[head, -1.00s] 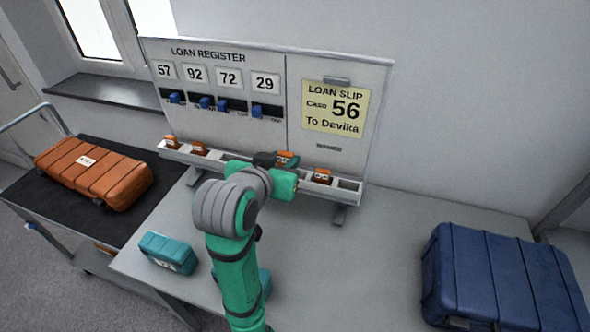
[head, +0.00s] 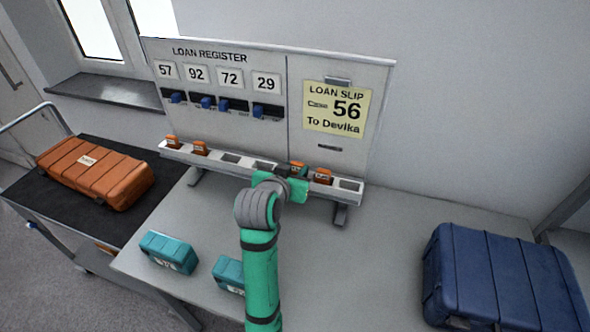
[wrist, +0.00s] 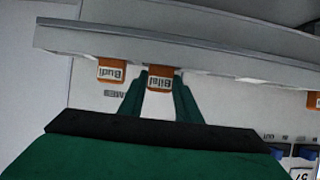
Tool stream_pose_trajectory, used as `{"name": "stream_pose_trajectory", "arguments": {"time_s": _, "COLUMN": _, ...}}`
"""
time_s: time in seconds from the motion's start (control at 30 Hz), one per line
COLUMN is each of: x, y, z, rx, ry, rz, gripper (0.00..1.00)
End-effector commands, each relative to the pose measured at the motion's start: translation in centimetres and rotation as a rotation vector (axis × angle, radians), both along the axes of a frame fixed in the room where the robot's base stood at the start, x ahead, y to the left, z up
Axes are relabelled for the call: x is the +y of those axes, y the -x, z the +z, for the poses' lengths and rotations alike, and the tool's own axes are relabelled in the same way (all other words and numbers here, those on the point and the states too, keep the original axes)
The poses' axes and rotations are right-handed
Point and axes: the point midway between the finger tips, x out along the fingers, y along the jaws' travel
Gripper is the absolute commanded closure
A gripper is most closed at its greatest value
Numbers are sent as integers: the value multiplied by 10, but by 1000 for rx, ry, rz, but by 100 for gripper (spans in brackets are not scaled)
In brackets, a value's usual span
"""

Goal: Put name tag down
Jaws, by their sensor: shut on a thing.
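My gripper (head: 296,178) is at the tray ledge (head: 212,158) under the board. Its green fingers (wrist: 158,95) are shut on an orange name tag (wrist: 160,80) with a white label, upside down in the wrist view and seeming to read "Bilal". In the head view the held tag (head: 298,167) is at the ledge, just left of another orange tag (head: 323,176), which reads "Budi" in the wrist view (wrist: 112,72). I cannot tell whether the held tag rests in its slot. Two more orange tags (head: 172,141) (head: 199,148) stand in the left slots.
Empty slots show mid-ledge (head: 231,158) and at the right end (head: 349,185). Two teal cases (head: 168,252) (head: 229,274) and a blue case (head: 505,275) are on the table. An orange case (head: 95,172) lies on the cart.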

Motion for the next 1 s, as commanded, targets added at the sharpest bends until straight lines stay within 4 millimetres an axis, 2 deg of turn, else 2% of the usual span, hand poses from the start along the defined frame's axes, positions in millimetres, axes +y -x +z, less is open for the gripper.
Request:
{"name": "stream_pose_trajectory", "arguments": {"time_s": 0.4, "x": 0, "y": 0, "z": -4, "rx": -1, "ry": -1, "rz": 0, "gripper": 91}}
{"name": "stream_pose_trajectory", "arguments": {"time_s": 0.43, "x": 0, "y": 0, "z": -4, "rx": -1, "ry": -1, "rz": 0, "gripper": 62}}
{"name": "stream_pose_trajectory", "arguments": {"time_s": 0.5, "x": 0, "y": 0, "z": -4, "rx": -1, "ry": -1, "rz": 0, "gripper": 51}}
{"name": "stream_pose_trajectory", "arguments": {"time_s": 0.87, "x": 0, "y": 0, "z": 1, "rx": -3, "ry": -2, "rz": 0, "gripper": 51}}
{"name": "stream_pose_trajectory", "arguments": {"time_s": 1.0, "x": 5, "y": 14, "z": 8, "rx": -3, "ry": -1, "rz": 1, "gripper": 51}}
